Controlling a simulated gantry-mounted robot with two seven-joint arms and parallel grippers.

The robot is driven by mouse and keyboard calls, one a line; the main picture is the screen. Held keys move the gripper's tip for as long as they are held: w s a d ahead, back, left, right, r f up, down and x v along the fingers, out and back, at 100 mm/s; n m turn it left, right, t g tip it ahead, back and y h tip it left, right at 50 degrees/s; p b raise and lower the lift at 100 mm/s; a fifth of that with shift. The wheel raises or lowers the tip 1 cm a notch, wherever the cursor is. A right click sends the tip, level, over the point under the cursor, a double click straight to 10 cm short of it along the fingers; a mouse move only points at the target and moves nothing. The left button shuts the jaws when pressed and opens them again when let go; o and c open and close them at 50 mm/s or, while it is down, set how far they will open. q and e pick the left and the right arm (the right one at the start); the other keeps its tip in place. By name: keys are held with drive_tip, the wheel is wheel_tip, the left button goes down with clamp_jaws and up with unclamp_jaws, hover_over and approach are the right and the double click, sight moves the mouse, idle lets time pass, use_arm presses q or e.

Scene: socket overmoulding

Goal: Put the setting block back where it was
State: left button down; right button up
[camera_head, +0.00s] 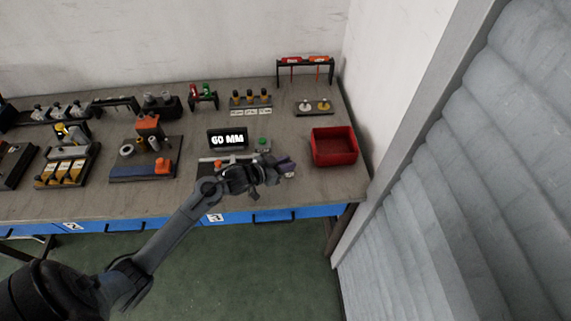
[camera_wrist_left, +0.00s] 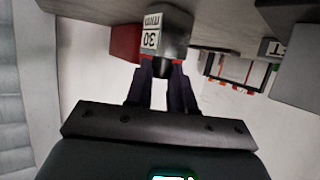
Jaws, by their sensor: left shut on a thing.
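My left gripper (camera_head: 284,166) is over the front of the bench, to the left of the red bin. In the left wrist view its dark fingers (camera_wrist_left: 163,85) are shut on the setting block (camera_wrist_left: 178,25), which carries a white label reading 30 mm. In the head view the block is mostly hidden by the gripper; a small grey part shows at the fingertips. Below the gripper's wrist, a dark fixture (camera_head: 206,168) is partly covered. My right gripper is not in view.
The red bin (camera_head: 335,158) stands just right of the gripper. A display (camera_head: 228,139) reads 60 MM, with a green button (camera_head: 262,141) beside it. Behind are a rack of yellow-topped parts with labels (camera_head: 250,112) and a small stand (camera_head: 314,108). Fixtures crowd the left.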

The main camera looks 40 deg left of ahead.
use_arm(q)
drive_tip(key=c, duration=1)
unclamp_jaws()
drive_tip(key=shift+f, duration=0.1)
drive_tip(key=shift+r, duration=0.2)
drive_tip(key=p+v, duration=0.2)
drive_tip(key=v, duration=0.9)
drive_tip(key=s+d+f+g, duration=0.1)
drive_tip(key=s+d+g, duration=0.2)
drive_tip(key=s+d, duration=0.2)
drive_tip(key=s+d+f+g+y, duration=0.1)
drive_tip(key=s+d+g, duration=0.2)
drive_tip(key=s+d, duration=0.3)
drive_tip(key=s+d+f+g+y, duration=0.1)
drive_tip(key=s+d+g, duration=0.2)
drive_tip(key=s+d, duration=0.2)
drive_tip(key=shift+s+d+f+g, duration=0.15)
drive_tip(key=shift+s, duration=0.55)
drive_tip(key=shift+s+d+f+g, duration=0.15)
drive_tip(key=shift+s, duration=0.5)
